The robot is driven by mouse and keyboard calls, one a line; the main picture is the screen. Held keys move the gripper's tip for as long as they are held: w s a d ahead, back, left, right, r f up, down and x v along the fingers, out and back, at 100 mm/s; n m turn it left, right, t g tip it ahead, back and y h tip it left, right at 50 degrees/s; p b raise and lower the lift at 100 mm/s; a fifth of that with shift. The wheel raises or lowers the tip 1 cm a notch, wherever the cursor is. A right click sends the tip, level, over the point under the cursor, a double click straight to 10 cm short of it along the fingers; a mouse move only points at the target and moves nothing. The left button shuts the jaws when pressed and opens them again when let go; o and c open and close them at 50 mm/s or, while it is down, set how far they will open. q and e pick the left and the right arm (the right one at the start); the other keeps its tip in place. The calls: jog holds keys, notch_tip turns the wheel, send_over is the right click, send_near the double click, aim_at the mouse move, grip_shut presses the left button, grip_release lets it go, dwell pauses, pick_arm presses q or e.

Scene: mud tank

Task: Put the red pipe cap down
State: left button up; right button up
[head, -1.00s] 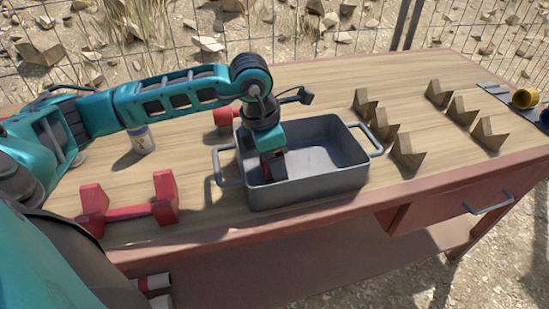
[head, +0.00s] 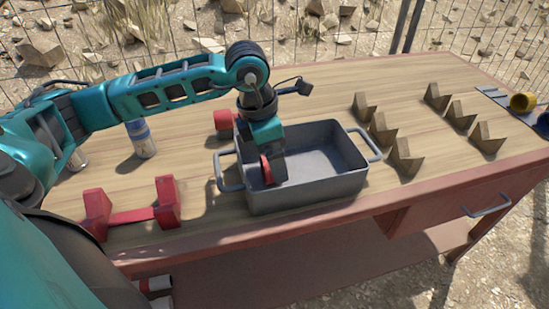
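The red pipe cap (head: 267,171) shows at the fingers of my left gripper (head: 275,178), at the left end of the grey tank (head: 310,195). The gripper points down inside the tank's walls and appears shut on the cap; its fingers partly hide the cap. I cannot tell whether the cap touches the tank floor. The rest of the tank floor looks empty. My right gripper is not in view.
A red cradle (head: 130,215) stands left of the tank, with a blue-and-white can (head: 141,139) behind it. Another red part (head: 225,120) lies behind the tank. Several wooden V-blocks (head: 404,157) stand to the right; a yellow part (head: 522,102) lies at far right.

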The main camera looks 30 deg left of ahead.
aim_at(263, 160)
pick_arm(q)
jog(key=p+v, duration=0.1)
jog(key=v, duration=0.7)
jog(key=shift+s+r, duration=0.1)
jog(key=shift+r, duration=0.25)
jog(key=shift+s+a+r, duration=0.1)
jog(key=shift+r, duration=0.4)
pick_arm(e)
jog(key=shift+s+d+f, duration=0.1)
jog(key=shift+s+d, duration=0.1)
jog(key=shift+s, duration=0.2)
pick_arm(q)
jog(key=shift+s, duration=0.1)
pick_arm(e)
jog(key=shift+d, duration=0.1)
